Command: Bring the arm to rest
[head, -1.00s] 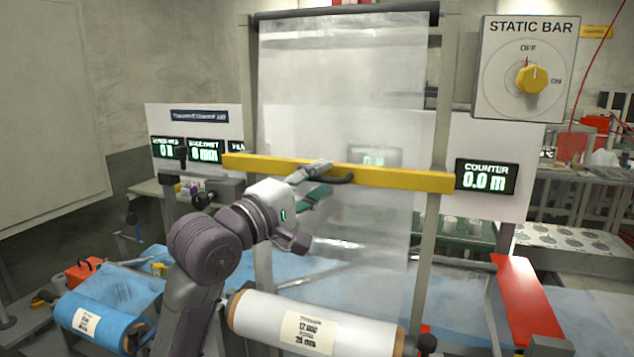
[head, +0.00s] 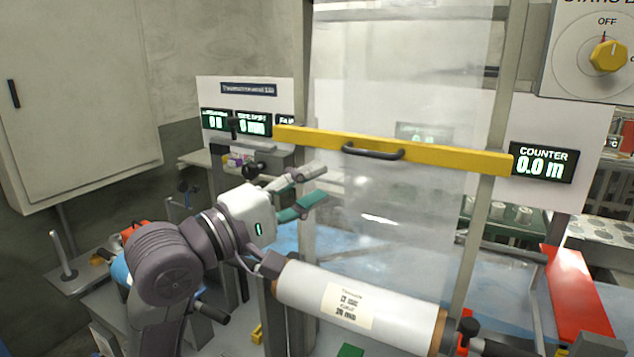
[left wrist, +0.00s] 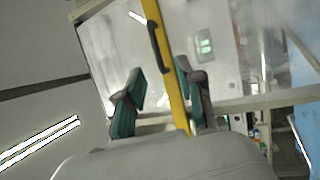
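My left gripper (head: 312,190) is in front of the film frame, to the left of and below the black handle (head: 373,152) on the yellow bar (head: 440,157). Its fingers are apart with nothing between them in the head view. In the left wrist view the two green-padded fingers (left wrist: 158,88) stand apart. The yellow bar (left wrist: 176,75) and its handle (left wrist: 155,45) show beyond them, apart from the fingers. My right gripper is in neither view.
A white film roll (head: 400,312) lies below the gripper. Clear film (head: 410,60) hangs behind the bar. A counter display (head: 543,162) reads 0.0 m. The static bar knob (head: 608,56) is at the upper right, and a red panel (head: 580,295) at the lower right.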

